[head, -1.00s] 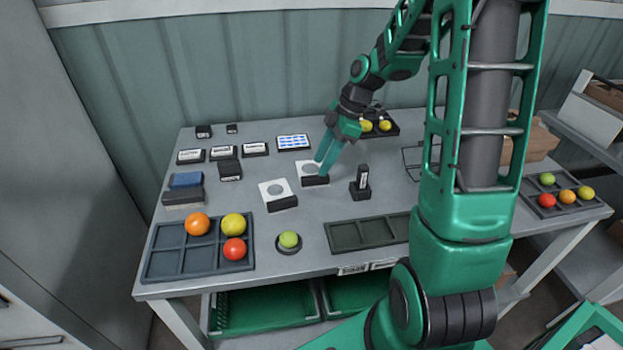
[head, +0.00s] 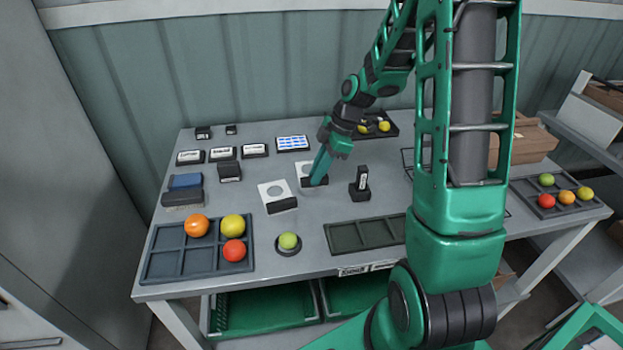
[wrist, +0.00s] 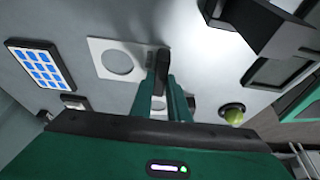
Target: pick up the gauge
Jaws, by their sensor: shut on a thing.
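The gauge is a white plate with a round hole (head: 303,168) and a dark block handle at its front edge. It is at the middle of the table and seems to lie flat there. My gripper (head: 318,180) points down at the handle and is shut on it. In the wrist view the fingertips (wrist: 162,82) close around the dark handle, and the holed plate (wrist: 94,58) sticks out to the left. A second, similar gauge (head: 265,190) lies just to the left and nearer the front; in the wrist view the fingers partly hide it.
A dark upright block with a label (head: 360,185) stands close right of my gripper. A fruit tray (head: 165,262) is front left, an empty tray (head: 345,237) front middle. Labelled blocks and a blue-patterned panel (head: 293,142) lie behind.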

